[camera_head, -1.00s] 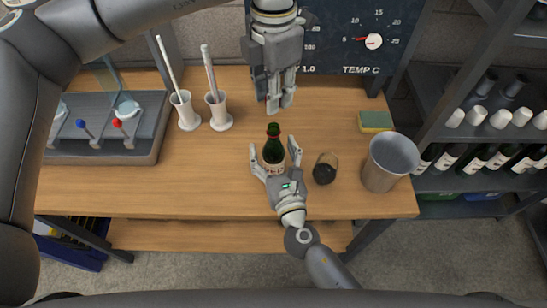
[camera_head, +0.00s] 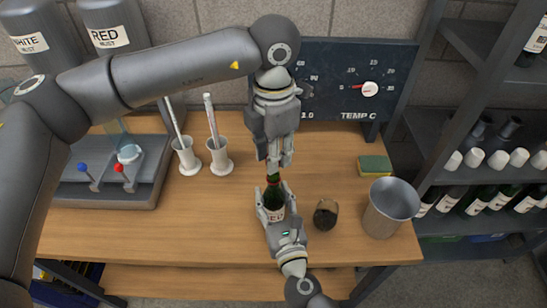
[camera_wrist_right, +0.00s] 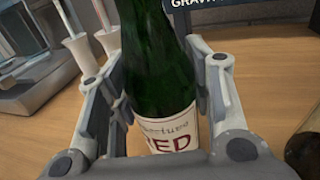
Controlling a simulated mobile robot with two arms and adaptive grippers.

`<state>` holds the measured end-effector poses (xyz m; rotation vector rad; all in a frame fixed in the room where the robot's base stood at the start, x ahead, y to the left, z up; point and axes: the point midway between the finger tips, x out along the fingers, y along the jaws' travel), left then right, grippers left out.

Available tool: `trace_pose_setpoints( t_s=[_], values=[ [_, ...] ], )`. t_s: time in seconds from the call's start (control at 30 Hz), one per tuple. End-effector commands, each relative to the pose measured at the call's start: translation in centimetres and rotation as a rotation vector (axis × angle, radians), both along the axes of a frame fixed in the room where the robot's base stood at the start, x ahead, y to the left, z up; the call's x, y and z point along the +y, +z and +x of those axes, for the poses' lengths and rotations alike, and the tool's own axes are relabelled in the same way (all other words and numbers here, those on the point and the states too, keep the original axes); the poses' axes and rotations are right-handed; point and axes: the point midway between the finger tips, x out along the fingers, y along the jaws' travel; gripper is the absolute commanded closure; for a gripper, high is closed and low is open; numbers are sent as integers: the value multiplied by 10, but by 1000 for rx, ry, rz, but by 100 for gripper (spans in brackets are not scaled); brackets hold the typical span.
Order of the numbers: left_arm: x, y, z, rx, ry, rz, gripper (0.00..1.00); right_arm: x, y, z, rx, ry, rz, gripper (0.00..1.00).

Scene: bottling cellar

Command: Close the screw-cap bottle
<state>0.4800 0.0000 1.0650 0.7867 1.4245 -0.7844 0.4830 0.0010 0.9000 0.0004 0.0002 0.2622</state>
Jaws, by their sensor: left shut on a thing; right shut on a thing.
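In the right wrist view the bottle (camera_wrist_right: 160,60) fills the space between the fingers, above the label. My left gripper (camera_head: 274,160) points straight down over the bottle, its fingertips closed at the top of the neck. The screw cap is hidden between those fingers; whether it sits on the mouth cannot be told.
A dark glass (camera_head: 326,214) and a metal bucket (camera_head: 390,208) stand right of the bottle. A sponge (camera_head: 375,165) lies behind. Two white holders with tubes (camera_head: 188,158) (camera_head: 219,158) and a tray with levers (camera_head: 100,195) are at left. A gauge panel (camera_head: 350,85) stands at the back.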

Motion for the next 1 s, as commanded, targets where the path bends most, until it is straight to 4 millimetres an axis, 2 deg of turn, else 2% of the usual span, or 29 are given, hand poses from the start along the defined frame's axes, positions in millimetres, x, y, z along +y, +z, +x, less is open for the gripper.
trace_pose_setpoints(
  t_s=[0.03, 0.13, 0.63, 1.0],
  values=[
    [0, -9, -1, 3, 0, 1, 81, 0, 0, 0, 0, 0, 0, 96],
    [0, -16, 0, 1, 0, -1, 81, 0, 0, 0, 0, 0, 0, 96],
    [0, -17, 0, 1, 0, -1, 81, 0, 0, 0, 0, 0, 0, 96],
    [0, -34, 0, 1, 0, -1, 81, 0, 0, 0, 0, 0, 0, 96]
  ],
)
